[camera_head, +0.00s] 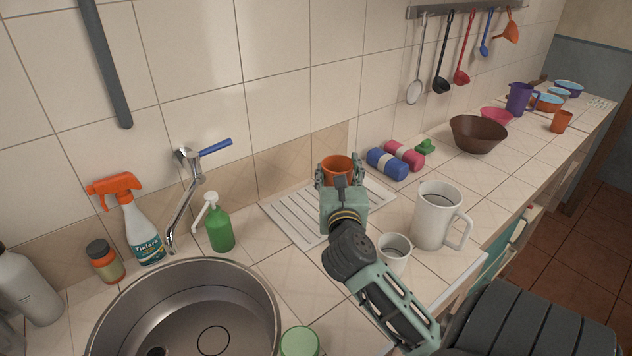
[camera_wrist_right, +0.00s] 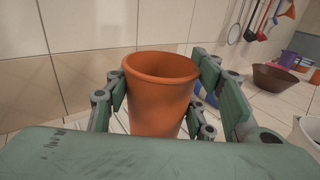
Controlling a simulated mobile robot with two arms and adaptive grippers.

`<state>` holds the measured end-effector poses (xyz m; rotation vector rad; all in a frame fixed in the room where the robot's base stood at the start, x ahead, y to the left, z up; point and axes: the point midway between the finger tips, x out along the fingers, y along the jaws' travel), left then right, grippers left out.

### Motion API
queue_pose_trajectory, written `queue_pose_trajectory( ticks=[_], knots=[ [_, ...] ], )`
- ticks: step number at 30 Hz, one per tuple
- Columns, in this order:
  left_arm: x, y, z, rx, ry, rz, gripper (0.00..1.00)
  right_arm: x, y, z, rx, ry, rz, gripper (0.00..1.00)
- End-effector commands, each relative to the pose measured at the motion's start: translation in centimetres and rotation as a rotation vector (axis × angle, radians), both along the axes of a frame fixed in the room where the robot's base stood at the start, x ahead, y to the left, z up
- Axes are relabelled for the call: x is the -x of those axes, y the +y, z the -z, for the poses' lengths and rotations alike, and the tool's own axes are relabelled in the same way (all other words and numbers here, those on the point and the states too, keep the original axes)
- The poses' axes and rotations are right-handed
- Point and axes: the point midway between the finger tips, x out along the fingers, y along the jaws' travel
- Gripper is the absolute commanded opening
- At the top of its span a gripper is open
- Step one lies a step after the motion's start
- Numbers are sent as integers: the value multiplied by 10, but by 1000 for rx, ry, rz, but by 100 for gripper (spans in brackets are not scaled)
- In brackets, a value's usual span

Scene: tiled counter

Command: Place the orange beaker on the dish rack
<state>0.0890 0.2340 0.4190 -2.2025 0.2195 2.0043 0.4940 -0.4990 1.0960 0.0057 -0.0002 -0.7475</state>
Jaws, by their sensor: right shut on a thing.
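The orange beaker (camera_head: 337,166) is upright between the fingers of my right gripper (camera_head: 341,180), over the dish rack. In the right wrist view the beaker (camera_wrist_right: 160,95) fills the space between the fingers, which are shut on it. The dish rack (camera_head: 297,217) is a flat white slatted tray on the counter against the wall. My gripper hides part of the rack and the beaker's lower part, so I cannot tell whether the beaker touches the rack. My left gripper is not in view.
A white pitcher (camera_head: 436,215) and a white cup (camera_head: 394,253) stand near my right arm. A green soap dispenser (camera_head: 219,228) and the round sink (camera_head: 190,310) are left of the rack.

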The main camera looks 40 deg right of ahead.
Motion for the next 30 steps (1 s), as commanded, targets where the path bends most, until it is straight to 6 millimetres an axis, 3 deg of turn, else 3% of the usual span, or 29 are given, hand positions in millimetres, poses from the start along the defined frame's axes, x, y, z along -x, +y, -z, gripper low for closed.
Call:
queue_pose_trajectory(
  ticks=[6,13,18,25,30],
  knots=[
    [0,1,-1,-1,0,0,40,-48,19,29,0,0,-3,21],
    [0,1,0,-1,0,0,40,-86,34,54,2,1,-3,21],
    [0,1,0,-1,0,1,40,-95,37,62,4,1,-3,21],
    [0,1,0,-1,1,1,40,-94,37,94,4,4,-3,21],
    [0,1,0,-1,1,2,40,-94,37,100,2,-1,-3,21]
  ],
)
